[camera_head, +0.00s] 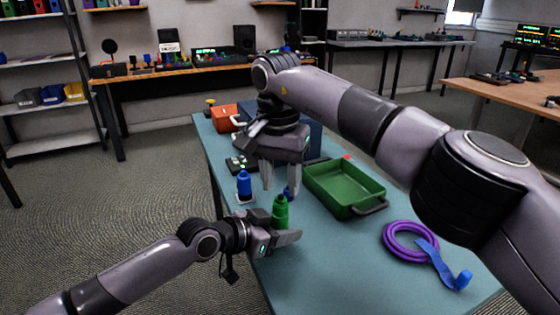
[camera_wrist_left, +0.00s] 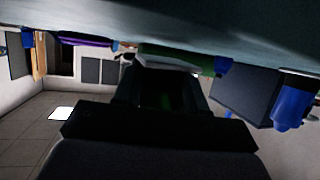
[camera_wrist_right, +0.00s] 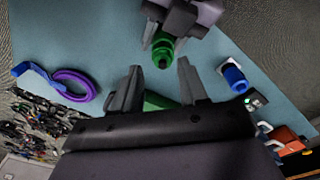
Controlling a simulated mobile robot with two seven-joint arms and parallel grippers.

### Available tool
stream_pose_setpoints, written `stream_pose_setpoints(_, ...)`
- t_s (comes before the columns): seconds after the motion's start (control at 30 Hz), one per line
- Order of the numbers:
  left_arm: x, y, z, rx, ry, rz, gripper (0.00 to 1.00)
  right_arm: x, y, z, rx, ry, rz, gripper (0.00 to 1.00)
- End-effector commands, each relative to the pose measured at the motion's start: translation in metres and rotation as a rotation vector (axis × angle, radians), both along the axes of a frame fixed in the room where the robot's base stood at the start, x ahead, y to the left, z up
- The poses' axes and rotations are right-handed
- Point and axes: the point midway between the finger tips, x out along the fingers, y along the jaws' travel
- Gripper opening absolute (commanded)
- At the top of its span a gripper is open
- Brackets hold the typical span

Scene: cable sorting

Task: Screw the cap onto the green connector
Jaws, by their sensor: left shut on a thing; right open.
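The green connector (camera_head: 280,214) stands upright at the table's near left edge, its narrower top pointing up. My left gripper (camera_head: 282,236) is shut around its lower part. In the right wrist view the green connector (camera_wrist_right: 163,46) shows from above with a dark centre. My right gripper (camera_head: 281,182) is open and empty, fingers pointing down, above and just behind the connector. In the right wrist view its fingertips (camera_wrist_right: 160,72) are spread apart with nothing between them. A small blue piece (camera_head: 287,192) shows behind the connector; I cannot tell whether it is a cap.
A blue connector (camera_head: 244,185) stands left of the green one. An orange box (camera_head: 223,117) is at the back. The near middle tabletop is clear.

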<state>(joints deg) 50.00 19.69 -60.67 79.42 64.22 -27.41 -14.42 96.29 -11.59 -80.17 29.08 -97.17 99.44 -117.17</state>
Motion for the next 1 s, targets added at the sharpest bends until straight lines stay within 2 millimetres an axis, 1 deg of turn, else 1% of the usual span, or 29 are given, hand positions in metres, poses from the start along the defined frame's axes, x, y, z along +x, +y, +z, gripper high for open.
stream_pose_setpoints(0.03,0.000,0.000,0.001,-0.002,-0.001,0.000,0.00,0.000,-0.001,-0.008,0.000,0.001,0.000,0.43)
stream_pose_setpoints(0.1,0.000,0.000,0.001,-0.002,-0.001,0.000,0.00,0.001,-0.001,-0.016,0.001,0.002,-0.001,0.43)
stream_pose_setpoints(0.2,0.000,0.000,0.001,-0.002,-0.001,0.000,0.00,0.001,-0.001,-0.023,0.000,0.000,0.000,0.43)
stream_pose_setpoints(0.33,0.000,0.000,0.001,-0.002,-0.001,0.000,0.00,0.001,-0.001,-0.028,0.001,-0.001,0.000,0.43)
stream_pose_setpoints(0.57,0.000,0.000,0.001,-0.002,-0.001,0.000,0.00,0.001,-0.001,-0.028,0.001,-0.001,-0.001,0.43)
stream_pose_setpoints(0.6,0.000,0.000,0.001,-0.002,-0.001,0.000,0.00,0.001,-0.001,-0.028,0.001,-0.001,-0.001,0.36)
stream_pose_setpoints(0.67,0.000,0.000,0.001,-0.002,-0.001,0.000,0.00,0.001,-0.001,-0.028,0.001,-0.001,-0.001,0.17)
stream_pose_setpoints(0.7,0.000,0.000,0.001,-0.001,-0.001,0.001,0.00,0.001,-0.001,-0.028,0.001,-0.001,-0.001,0.04)
stream_pose_setpoints(0.73,0.000,0.000,0.001,-0.001,-0.001,0.001,0.00,0.001,-0.001,-0.028,0.000,-0.001,-0.001,0.00)
stream_pose_setpoints(0.93,0.001,0.001,0.001,-0.002,-0.001,0.003,0.00,0.001,-0.002,-0.028,-0.002,0.001,-0.007,0.00)
stream_pose_setpoints(1.0,0.001,0.001,0.001,-0.001,-0.001,0.003,0.00,0.001,-0.002,-0.028,-0.003,0.002,-0.043,0.00)
